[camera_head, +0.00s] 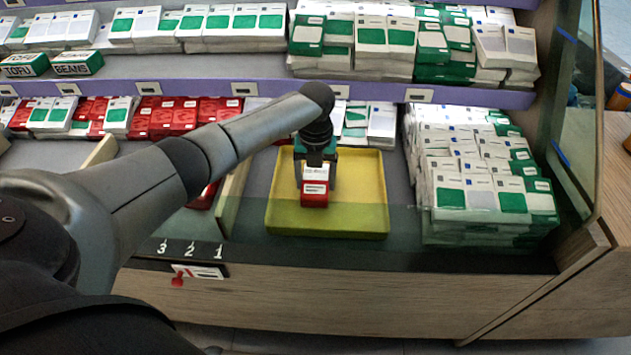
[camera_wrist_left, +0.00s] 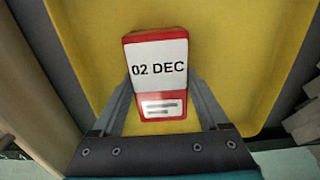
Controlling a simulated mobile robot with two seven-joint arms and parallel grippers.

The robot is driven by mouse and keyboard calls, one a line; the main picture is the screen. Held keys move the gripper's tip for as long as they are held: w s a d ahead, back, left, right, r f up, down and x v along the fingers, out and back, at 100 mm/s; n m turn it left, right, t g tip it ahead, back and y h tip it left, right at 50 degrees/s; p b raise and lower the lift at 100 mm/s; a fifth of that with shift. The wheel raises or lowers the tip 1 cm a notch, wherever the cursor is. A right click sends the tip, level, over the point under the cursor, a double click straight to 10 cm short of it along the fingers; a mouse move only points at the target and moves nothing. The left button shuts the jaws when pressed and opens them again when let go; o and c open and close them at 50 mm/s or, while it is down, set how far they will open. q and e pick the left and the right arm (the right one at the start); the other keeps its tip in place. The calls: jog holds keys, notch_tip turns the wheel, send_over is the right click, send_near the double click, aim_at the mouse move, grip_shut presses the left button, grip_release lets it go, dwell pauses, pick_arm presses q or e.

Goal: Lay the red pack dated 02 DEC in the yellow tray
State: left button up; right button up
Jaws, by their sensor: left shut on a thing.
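The red pack (camera_head: 315,190) has a white label, and in the left wrist view the pack (camera_wrist_left: 158,75) reads 02 DEC. My left gripper (camera_head: 316,172) is shut on it, with one finger on each side in the wrist view (camera_wrist_left: 160,95). The yellow tray (camera_head: 368,195) lies under the gripper and pack; its yellow floor also fills much of the wrist view (camera_wrist_left: 255,50). The pack is over the tray's area; I cannot tell whether it touches the floor. My right gripper is not in view.
Stacked white and green packs (camera_head: 480,190) stand close to the tray's right side. A wooden divider (camera_head: 234,190) runs along its left. More red packs (camera_head: 180,115) lie at the back left. A purple-edged shelf (camera_head: 230,88) crosses behind. The numbers 3, 2, 1 mark the front edge.

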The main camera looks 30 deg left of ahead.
aim_at(316, 178)
pick_arm(q)
jog(key=shift+f, duration=0.1)
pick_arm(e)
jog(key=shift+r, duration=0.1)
pick_arm(q)
jog(key=o, duration=1.4)
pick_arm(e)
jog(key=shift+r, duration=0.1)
pick_arm(q)
jog(key=shift+r, duration=0.45)
notch_tip(316, 178, up, 9)
jog(key=p, duration=0.4)
jog(key=shift+r+p, duration=0.1)
jog(key=shift+p, duration=0.2)
jog(key=shift+r+p, duration=0.4)
jog(key=shift+r, duration=0.7)
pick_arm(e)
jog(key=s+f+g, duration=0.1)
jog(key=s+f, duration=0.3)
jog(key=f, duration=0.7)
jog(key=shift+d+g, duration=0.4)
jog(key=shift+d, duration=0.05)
